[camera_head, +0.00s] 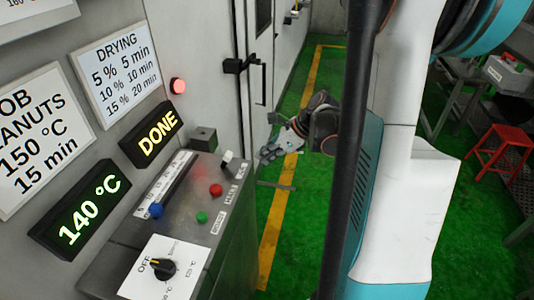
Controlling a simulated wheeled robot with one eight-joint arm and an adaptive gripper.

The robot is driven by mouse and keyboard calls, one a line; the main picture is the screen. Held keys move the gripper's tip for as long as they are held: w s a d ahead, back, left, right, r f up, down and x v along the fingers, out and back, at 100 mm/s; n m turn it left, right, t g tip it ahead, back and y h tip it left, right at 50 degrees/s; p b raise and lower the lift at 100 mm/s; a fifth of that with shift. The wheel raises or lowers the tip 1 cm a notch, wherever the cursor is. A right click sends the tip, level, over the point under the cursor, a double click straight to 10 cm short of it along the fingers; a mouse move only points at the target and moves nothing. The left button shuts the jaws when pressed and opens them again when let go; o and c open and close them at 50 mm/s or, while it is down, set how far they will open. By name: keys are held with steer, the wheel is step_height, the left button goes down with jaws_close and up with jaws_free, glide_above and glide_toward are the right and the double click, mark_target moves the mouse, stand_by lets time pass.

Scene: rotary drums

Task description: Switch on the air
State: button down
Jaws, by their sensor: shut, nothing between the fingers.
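The control panel (185,230) is a grey metal desk at lower left. At its far right corner is a white switch (228,158); a small label beside it is too small to read surely. Nearer are a red button (215,190) and a green button (202,217), each with a small label. My gripper (266,156) is shut and empty, right of the panel's far edge and apart from the white switch in the picture. Its height above the floor is hard to judge.
A dial (162,268) points near OFF; a slider with a blue knob (156,210) lies beyond it. Displays read 140 °C (79,217) and DONE (156,135). A red lamp (178,86) glows. A red stool (495,145) stands far right. Green floor beside the panel is clear.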

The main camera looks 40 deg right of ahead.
mark_target(226, 160)
steer(key=b+x, duration=0.1)
steer(key=x, duration=0.4)
steer(key=shift+w+a+f, duration=0.15)
steer(key=shift+f, duration=0.15)
steer(key=shift+w+a+r, duration=0.2)
steer(key=shift+w+a, duration=0.25)
steer(key=shift+w, duration=0.15)
steer(key=shift+w+a+r, duration=0.25)
steer(key=shift+w+a, duration=0.25)
steer(key=shift+w, duration=0.05)
steer(key=shift+w+a+r, duration=0.25)
steer(key=shift+w, duration=0.15)
steer(key=shift+r, duration=0.1)
steer(key=shift+w+a+r+g, duration=0.15)
steer(key=shift+g, duration=0.15)
